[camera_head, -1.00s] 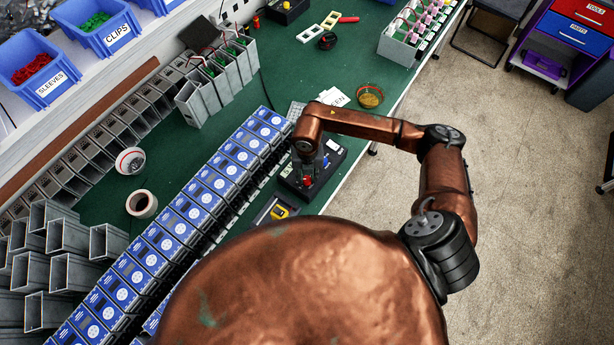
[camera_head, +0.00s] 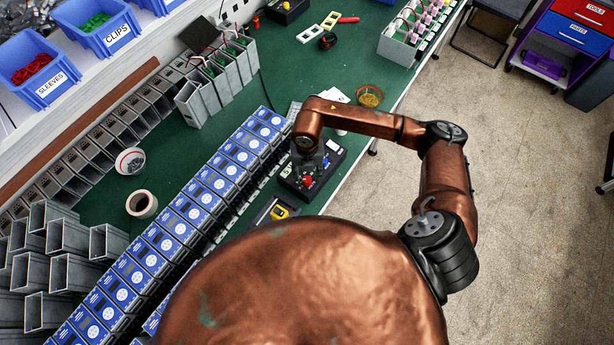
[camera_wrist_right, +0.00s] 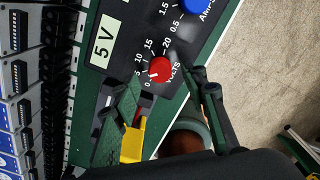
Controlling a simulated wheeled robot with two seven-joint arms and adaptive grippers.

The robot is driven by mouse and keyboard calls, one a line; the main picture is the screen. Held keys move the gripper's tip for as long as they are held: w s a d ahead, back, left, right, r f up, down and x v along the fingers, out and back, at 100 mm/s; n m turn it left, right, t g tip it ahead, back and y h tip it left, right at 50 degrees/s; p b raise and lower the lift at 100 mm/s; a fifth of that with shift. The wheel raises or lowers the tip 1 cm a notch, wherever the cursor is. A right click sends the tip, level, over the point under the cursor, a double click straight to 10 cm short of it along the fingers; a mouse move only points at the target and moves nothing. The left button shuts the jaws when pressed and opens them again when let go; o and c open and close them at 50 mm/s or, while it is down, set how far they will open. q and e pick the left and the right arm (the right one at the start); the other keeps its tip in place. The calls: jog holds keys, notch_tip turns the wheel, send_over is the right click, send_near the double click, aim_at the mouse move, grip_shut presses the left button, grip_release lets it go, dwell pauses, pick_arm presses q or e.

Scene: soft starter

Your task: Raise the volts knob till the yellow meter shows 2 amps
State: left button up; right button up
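A black power supply box (camera_head: 332,158) sits on the green bench. Its red volts knob (camera_wrist_right: 160,69) and blue amps knob (camera_wrist_right: 196,6) show in the right wrist view, with a scale from 0 to 20 around the red one. My right gripper (camera_wrist_right: 164,84) is open, with one finger on each side of the red knob; contact is not clear. It also shows from above in the head view (camera_head: 309,171), over the box. My left gripper is out of view.
A long row of blue-fronted units (camera_head: 186,207) stands left of the box. A gold dish (camera_head: 369,97) is near the bench edge behind it. A tape roll (camera_head: 142,204) and grey housings (camera_head: 74,272) are further left. Open floor lies right of the bench.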

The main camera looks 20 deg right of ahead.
aim_at(307, 179)
notch_tip(307, 179, up, 10)
dwell(0.3)
dwell(0.4)
